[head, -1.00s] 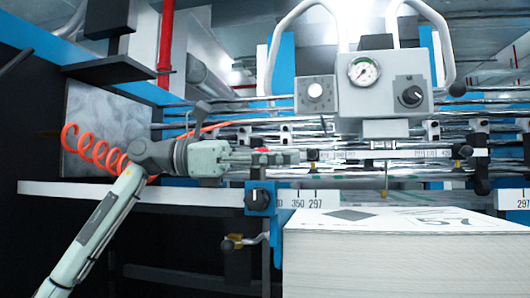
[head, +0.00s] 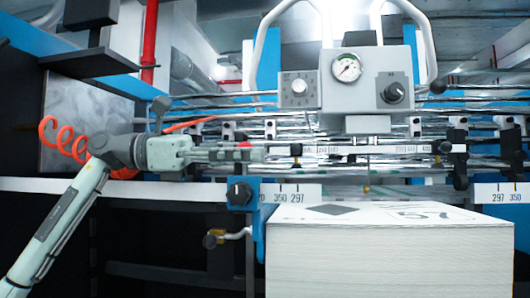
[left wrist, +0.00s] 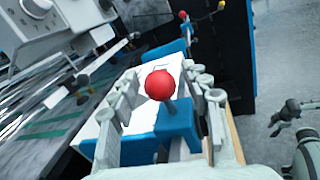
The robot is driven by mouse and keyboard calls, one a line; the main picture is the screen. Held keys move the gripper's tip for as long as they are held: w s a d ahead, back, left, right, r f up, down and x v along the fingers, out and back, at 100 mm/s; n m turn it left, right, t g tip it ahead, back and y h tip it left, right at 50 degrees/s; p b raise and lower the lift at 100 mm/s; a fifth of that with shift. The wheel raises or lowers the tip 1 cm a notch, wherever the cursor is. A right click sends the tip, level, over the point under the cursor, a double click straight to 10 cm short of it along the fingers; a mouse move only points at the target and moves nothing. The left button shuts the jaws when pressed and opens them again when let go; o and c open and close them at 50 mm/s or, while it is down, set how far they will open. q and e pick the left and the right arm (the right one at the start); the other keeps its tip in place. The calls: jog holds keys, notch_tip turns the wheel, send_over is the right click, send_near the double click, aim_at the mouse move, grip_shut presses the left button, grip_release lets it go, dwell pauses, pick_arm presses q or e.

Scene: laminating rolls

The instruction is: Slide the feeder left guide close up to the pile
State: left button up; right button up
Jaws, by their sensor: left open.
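The feeder left guide (head: 240,193) is a blue block with a black knob on the front rail, with a blue plate beside the pile's left edge. The pile (head: 390,258) is a tall white stack of printed sheets. In the head view I cannot tell whether plate and pile touch. My left gripper (head: 255,154) is open, above and behind the guide's knob. In the left wrist view, a red ball (left wrist: 160,85) on a short rod stands between the open fingers (left wrist: 165,76), near a blue block (left wrist: 178,122). The pile's white top (left wrist: 100,125) lies beyond.
The front rail (head: 130,188) carries a number scale (head: 295,193). A lever (head: 228,235) sticks out below the guide. A control box (head: 352,82) with a gauge hangs above metal bars. A grey arm-like part (left wrist: 297,135), perhaps my right arm, shows at the right.

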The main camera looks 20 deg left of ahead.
pick_arm(q)
jog(key=v, duration=0.8)
jog(key=shift+a, duration=0.25)
jog(key=shift+s, duration=0.1)
